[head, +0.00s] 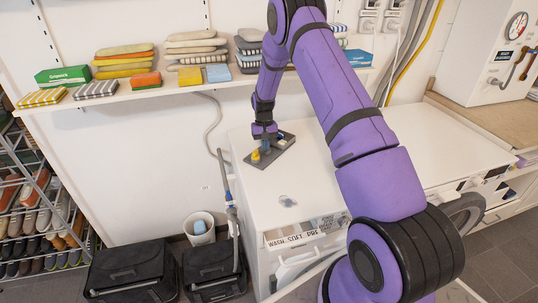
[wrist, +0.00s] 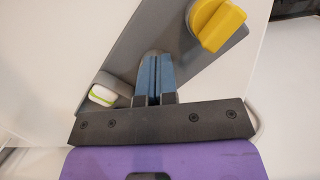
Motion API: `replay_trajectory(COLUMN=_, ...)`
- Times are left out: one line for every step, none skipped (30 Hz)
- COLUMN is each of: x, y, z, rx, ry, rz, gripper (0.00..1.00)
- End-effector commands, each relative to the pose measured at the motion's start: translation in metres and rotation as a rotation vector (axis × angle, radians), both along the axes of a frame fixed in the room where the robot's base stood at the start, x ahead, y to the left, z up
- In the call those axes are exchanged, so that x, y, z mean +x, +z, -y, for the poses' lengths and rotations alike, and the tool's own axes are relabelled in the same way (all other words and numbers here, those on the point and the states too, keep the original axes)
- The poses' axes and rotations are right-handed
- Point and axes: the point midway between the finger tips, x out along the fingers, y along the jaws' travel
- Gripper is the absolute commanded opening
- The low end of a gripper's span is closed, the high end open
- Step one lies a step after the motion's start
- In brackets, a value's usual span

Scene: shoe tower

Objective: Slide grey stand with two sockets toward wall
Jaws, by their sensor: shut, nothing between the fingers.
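The grey stand (head: 284,142) lies flat on the white machine top, near the wall end, set at an angle. In the wrist view the stand (wrist: 155,32) runs diagonally behind my fingers. A yellow knob-like piece (head: 256,154) is on its near-left part; it also shows in the wrist view (wrist: 218,24). A small white and green piece (wrist: 102,95) shows at its other end in the wrist view. My gripper (head: 266,145) is down at the stand, its blue fingers (wrist: 154,78) shut together with nothing between. I cannot tell whether the fingertips touch the stand. The sockets are not clearly visible.
The white machine top (head: 330,180) is mostly clear, with a small clear item (head: 287,201) near its front. A shelf (head: 140,93) with folded cloths and boxes is on the wall behind.

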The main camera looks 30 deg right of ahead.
Motion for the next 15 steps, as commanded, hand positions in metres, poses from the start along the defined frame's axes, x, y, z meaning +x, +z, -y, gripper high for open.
replay_trajectory(x=0.0068, y=-0.0053, z=0.0038, rx=-0.004, ry=-0.002, rz=0.008, gripper=0.00)
replay_trajectory(x=0.0087, y=-0.0051, z=0.0044, rx=-0.004, ry=-0.002, rz=0.007, gripper=0.00)
replay_trajectory(x=0.0105, y=-0.0050, z=0.0050, rx=-0.004, ry=-0.002, rz=0.007, gripper=0.00)
replay_trajectory(x=0.0115, y=-0.0049, z=0.0053, rx=-0.004, ry=-0.002, rz=0.007, gripper=0.00)
replay_trajectory(x=0.0122, y=-0.0049, z=0.0054, rx=-0.004, ry=-0.002, rz=0.007, gripper=0.00)
replay_trajectory(x=0.0126, y=-0.0049, z=0.0056, rx=-0.004, ry=-0.001, rz=0.007, gripper=0.00)
replay_trajectory(x=0.0126, y=-0.0049, z=0.0055, rx=-0.003, ry=-0.001, rz=0.006, gripper=0.00)
replay_trajectory(x=0.0125, y=-0.0048, z=0.0055, rx=-0.003, ry=-0.001, rz=0.006, gripper=0.00)
replay_trajectory(x=0.0123, y=-0.0049, z=0.0054, rx=-0.003, ry=-0.001, rz=0.006, gripper=0.00)
replay_trajectory(x=0.0123, y=-0.0049, z=0.0053, rx=-0.003, ry=-0.001, rz=0.006, gripper=0.00)
replay_trajectory(x=0.0122, y=-0.0050, z=0.0053, rx=-0.003, ry=-0.001, rz=0.005, gripper=0.00)
replay_trajectory(x=0.0121, y=-0.0050, z=0.0052, rx=-0.003, ry=-0.001, rz=0.005, gripper=0.00)
replay_trajectory(x=0.0120, y=-0.0051, z=0.0051, rx=-0.003, ry=-0.001, rz=0.005, gripper=0.00)
replay_trajectory(x=0.0120, y=-0.0051, z=0.0051, rx=-0.003, ry=-0.001, rz=0.005, gripper=0.00)
replay_trajectory(x=0.0120, y=-0.0046, z=0.0051, rx=-0.003, ry=-0.001, rz=0.005, gripper=0.00)
